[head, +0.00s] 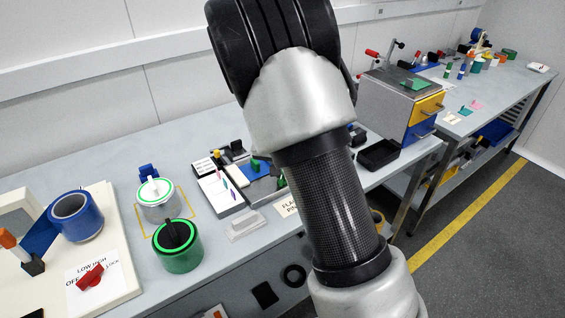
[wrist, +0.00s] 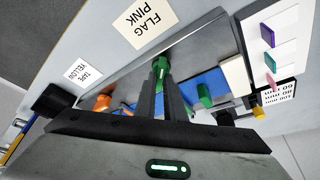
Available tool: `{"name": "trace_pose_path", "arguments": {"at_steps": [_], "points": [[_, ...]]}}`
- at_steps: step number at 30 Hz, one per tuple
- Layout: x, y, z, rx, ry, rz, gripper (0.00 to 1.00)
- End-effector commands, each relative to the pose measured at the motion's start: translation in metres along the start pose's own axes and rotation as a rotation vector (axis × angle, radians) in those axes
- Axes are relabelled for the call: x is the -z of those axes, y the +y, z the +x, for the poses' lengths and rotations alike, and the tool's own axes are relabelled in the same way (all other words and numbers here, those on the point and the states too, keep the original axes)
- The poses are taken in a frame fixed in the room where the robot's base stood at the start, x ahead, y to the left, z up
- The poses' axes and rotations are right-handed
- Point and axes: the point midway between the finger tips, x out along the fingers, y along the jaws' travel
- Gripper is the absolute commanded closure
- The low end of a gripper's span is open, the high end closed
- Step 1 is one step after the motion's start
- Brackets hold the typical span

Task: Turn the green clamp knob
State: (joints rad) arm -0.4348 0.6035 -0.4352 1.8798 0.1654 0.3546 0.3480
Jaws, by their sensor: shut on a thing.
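In the wrist view my gripper (wrist: 160,77) has its two dark fingers close together, shut on a green knob (wrist: 161,67). The knob's top end shows beyond the fingertips; the rest is between or behind them. The knob is at a grey metal fixture with a blue block (wrist: 213,82). A second green piece (wrist: 204,95) stands on the fixture to the right of the fingers, apart from them. In the head view my arm hides my gripper; a green part (head: 281,181) shows at the arm's left edge.
A "FLAG PINK" card (wrist: 143,18) lies beside the fixture. An orange part (wrist: 102,102) is left of the fingers. A white board with coloured tags (wrist: 271,50) is at the right. In the head view a black tray (head: 379,154) and drawer cabinet (head: 395,100) stand right of my arm.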

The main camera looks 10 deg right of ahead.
Motion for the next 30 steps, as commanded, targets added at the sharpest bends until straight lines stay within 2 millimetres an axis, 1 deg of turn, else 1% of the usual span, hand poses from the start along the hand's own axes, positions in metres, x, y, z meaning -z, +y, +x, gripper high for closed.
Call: {"name": "trace_pose_path", "arguments": {"at_steps": [1,18,24,30], "points": [[0.0,-0.0015,-0.0042,-0.021,-0.003,0.036,1.0],[0.0012,-0.0044,-0.0003,-0.218,-0.001,0.518,1.0],[0.0012,-0.0054,0.0005,-0.265,-0.002,0.638,1.0],[0.0014,-0.0056,0.001,-0.296,-0.003,0.712,1.0]]}}
